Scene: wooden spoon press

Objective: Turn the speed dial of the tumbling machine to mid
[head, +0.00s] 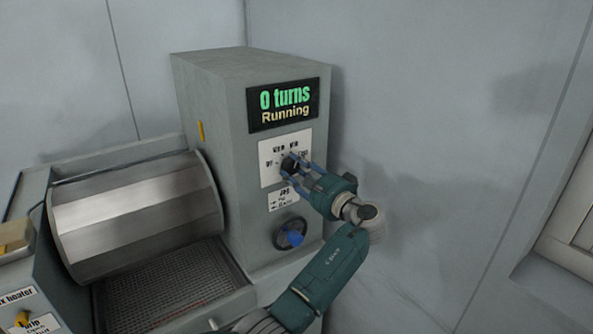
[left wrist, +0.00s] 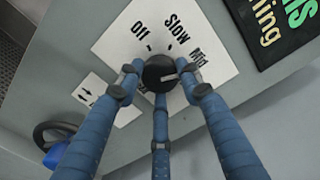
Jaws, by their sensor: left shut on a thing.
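The tumbling machine (head: 210,110) has a black speed dial (head: 290,164) on a white label plate (head: 270,153). My left gripper (head: 294,168) is shut on the dial, with its blue fingers around it. In the left wrist view the dial (left wrist: 159,73) sits between three fingers, under the words Off, Slow and Mid. A pale mark shows at the dial's edge on the Mid side; I cannot tell whether it is the pointer or a scale tick. The rest of the scale is hidden by the fingers. My right gripper is not in view.
The display (head: 284,105) reads "0 turns Running". A black handwheel with a blue knob (head: 292,237) is below the dial. A metal drum (head: 140,215) lies left, over a mesh tray (head: 165,285).

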